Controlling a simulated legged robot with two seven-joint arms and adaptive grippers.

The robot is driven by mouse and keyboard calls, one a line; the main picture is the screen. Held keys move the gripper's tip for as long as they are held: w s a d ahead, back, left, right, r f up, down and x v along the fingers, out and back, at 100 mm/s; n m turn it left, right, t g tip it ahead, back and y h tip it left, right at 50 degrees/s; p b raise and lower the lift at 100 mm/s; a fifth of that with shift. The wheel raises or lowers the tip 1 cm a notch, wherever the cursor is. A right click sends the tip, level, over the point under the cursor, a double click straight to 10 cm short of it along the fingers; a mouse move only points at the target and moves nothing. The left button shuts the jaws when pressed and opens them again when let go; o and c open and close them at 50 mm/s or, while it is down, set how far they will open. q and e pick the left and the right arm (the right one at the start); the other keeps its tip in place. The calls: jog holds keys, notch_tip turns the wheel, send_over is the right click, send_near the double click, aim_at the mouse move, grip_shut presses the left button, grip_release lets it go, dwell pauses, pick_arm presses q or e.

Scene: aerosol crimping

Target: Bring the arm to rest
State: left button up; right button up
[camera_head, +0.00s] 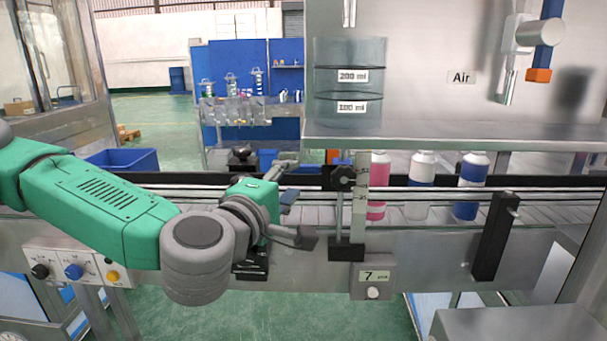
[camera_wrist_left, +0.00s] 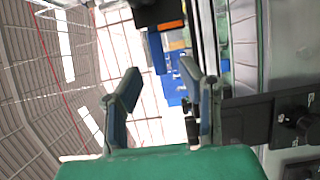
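My left arm (camera_head: 95,200), green and grey, reaches in from the left of the head view, in front of the conveyor. Its left gripper (camera_head: 298,200) is at the conveyor's near side, left of a black clamp on a ruled post (camera_head: 361,195). The left wrist view shows the same gripper (camera_wrist_left: 162,82) with its two fingers spread apart and nothing between them. My right arm and right gripper are not in view.
A clear graduated cylinder (camera_head: 349,85) is above. A button panel (camera_head: 73,268) is below my arm. A blue bin (camera_head: 125,160) is behind.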

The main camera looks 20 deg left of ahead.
pick_arm(q)
jog(key=s+d+f+m+g+h, duration=0.15)
jog(key=s+f+m+g, duration=0.3)
jog(key=f, duration=0.65)
jog(key=s+d+f+m+g+h, duration=0.1)
jog(key=s+d+f+m+g, duration=0.15)
jog(key=s+f, duration=0.55)
jog(key=s+d+f+m+g+h, duration=0.15)
jog(key=s+f+m+g, duration=0.25)
jog(key=f, duration=0.9)
jog(key=s+a+f+m+g+y, duration=0.5)
jog(key=s+a+f+m+g, duration=0.1)
jog(key=s+a+f, duration=0.6)
jog(key=s+a, duration=0.2)
jog(key=a, duration=0.2)
jog(key=shift+s+a+f+y, duration=0.25)
jog(key=shift+s+f+y, duration=0.05)
jog(key=shift+y, duration=0.1)
